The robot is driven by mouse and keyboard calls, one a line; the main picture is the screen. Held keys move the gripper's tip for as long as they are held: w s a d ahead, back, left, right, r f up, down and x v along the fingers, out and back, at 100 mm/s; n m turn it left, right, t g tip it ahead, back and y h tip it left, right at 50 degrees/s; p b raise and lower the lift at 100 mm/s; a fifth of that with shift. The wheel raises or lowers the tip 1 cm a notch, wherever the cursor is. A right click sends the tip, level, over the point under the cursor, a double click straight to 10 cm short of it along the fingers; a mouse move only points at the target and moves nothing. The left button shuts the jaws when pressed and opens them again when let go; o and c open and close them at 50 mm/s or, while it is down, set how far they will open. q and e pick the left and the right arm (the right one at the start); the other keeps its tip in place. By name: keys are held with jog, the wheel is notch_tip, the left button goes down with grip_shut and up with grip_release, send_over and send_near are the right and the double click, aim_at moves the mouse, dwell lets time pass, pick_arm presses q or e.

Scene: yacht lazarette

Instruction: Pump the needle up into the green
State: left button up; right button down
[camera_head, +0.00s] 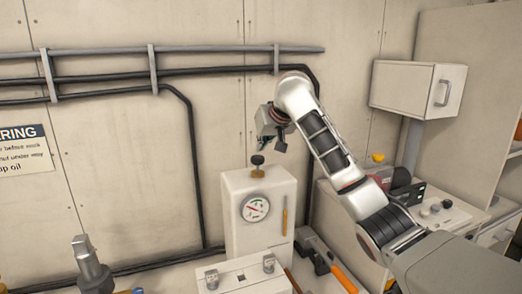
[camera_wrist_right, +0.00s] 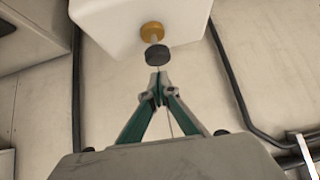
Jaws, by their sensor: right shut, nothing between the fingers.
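A white pump box (camera_head: 236,232) stands against the wall, with a round gauge (camera_head: 256,207) on its front. The dial is pale with a coloured arc; its needle is too small to read surely. On top is a black plunger knob (camera_head: 257,160) above a brass collar (camera_head: 258,172). My right gripper (camera_head: 281,147) is above and right of the knob in the head view, shut and empty. In the right wrist view the shut fingertips (camera_wrist_right: 157,78) point at the black knob (camera_wrist_right: 157,55), close to it in the picture; contact cannot be told.
Dark pipes (camera_head: 190,72) run along the wall behind. A white cabinet (camera_head: 405,88) hangs at the upper right. An orange-handled tool (camera_head: 343,277) lies right of the pump.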

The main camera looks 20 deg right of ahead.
aim_at(261, 158)
pick_arm(q)
jog(key=shift+d, duration=0.1)
pick_arm(e)
jog(key=shift+f, duration=0.95)
pick_arm(q)
jog(key=shift+s+a+f, duration=0.1)
jog(key=shift+a, duration=0.2)
pick_arm(e)
jog(key=shift+s+f, duration=0.1)
jog(key=shift+f, duration=1.65)
